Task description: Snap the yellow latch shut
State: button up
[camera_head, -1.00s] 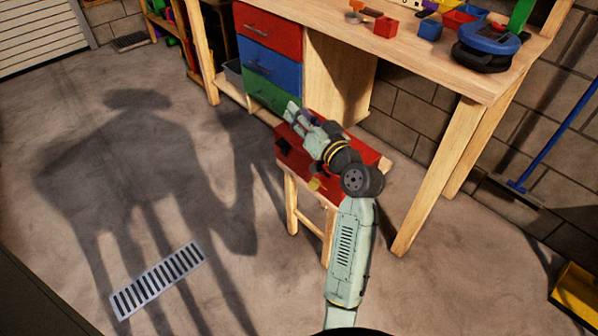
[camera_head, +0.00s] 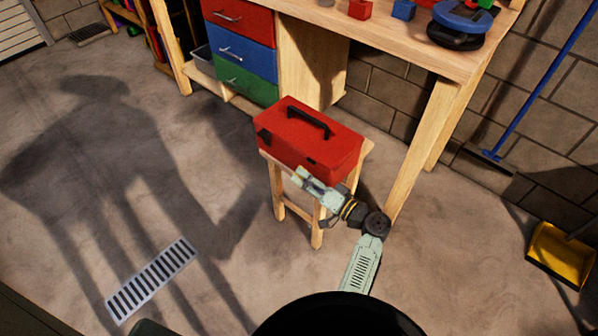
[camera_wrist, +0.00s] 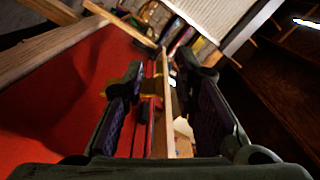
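The red toolbox (camera_head: 320,142) with a black handle (camera_head: 309,121) sits on a wooden stool, its lid down. A small yellow piece, apparently the yellow latch (camera_head: 300,173), shows at the box's near side, right by the tips of my gripper (camera_head: 306,180). In the wrist view, my gripper (camera_wrist: 165,100) has its dark finger pads apart, with a gap between them. Red surface (camera_wrist: 60,95) fills the left there, and yellow bits show beside and behind the left finger, partly hidden. I cannot tell whether the fingers touch the latch.
A dark latch (camera_head: 264,136) is on the box's left part. The stool (camera_head: 277,190) stands close to the workbench (camera_head: 400,45) and its drawers (camera_head: 245,50). Open floor lies to the left, with a drain grate (camera_head: 151,280). A yellow dustpan (camera_head: 560,254) is at right.

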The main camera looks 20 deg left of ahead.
jog(key=shift+x, duration=1.1)
grip_shut()
